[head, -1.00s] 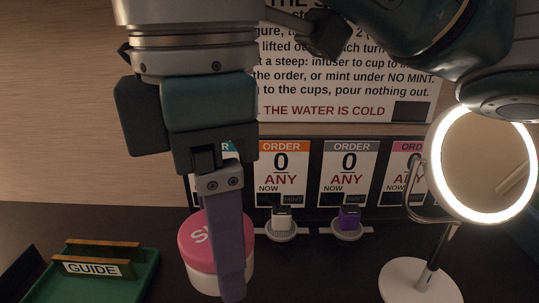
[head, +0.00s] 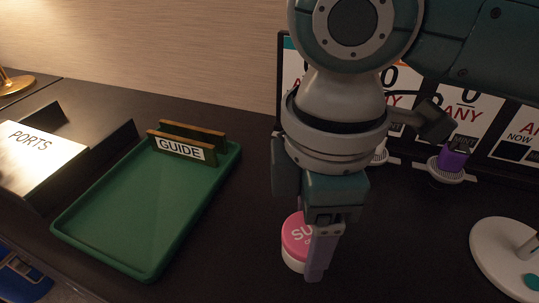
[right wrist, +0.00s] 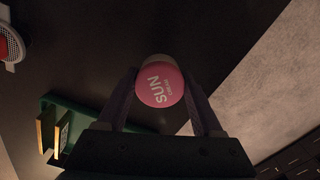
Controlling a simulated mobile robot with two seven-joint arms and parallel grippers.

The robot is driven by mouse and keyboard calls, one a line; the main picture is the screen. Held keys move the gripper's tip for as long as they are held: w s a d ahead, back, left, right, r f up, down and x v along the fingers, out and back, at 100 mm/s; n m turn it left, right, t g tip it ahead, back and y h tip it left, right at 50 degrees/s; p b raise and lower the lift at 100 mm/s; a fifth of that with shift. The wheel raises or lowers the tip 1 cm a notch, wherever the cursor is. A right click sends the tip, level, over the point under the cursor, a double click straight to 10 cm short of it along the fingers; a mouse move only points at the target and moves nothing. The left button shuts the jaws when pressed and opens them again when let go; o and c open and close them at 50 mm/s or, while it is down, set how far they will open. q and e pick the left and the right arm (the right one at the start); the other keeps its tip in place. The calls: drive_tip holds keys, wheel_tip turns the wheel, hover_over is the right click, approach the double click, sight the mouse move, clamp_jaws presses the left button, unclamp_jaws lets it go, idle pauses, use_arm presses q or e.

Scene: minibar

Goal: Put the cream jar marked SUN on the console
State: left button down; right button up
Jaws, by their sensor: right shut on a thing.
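The cream jar (head: 294,249) has a white body and a pink lid with SUN lettering. My right gripper (head: 312,262) points down with its fingers around the jar; one purple finger covers part of it in the head view. In the right wrist view the jar (right wrist: 160,93) sits between the two fingers, its SUN lid facing the camera. I cannot tell whether its base touches the dark console top (head: 225,262). My left gripper is not in view.
A green tray (head: 110,235) with a GUIDE holder (head: 182,151) lies to the left, beside a PORTS plate (head: 40,150). Order cards and a purple-topped infuser (head: 452,158) stand behind at right. A white lamp base (head: 500,255) is at far right. Dark surface between tray and jar is clear.

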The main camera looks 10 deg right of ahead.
sight(306, 254)
drive_tip(key=shift+f+b, duration=0.6)
drive_tip(key=shift+f, duration=1.35)
drive_tip(key=shift+f, duration=0.1)
drive_tip(key=o, duration=1.4)
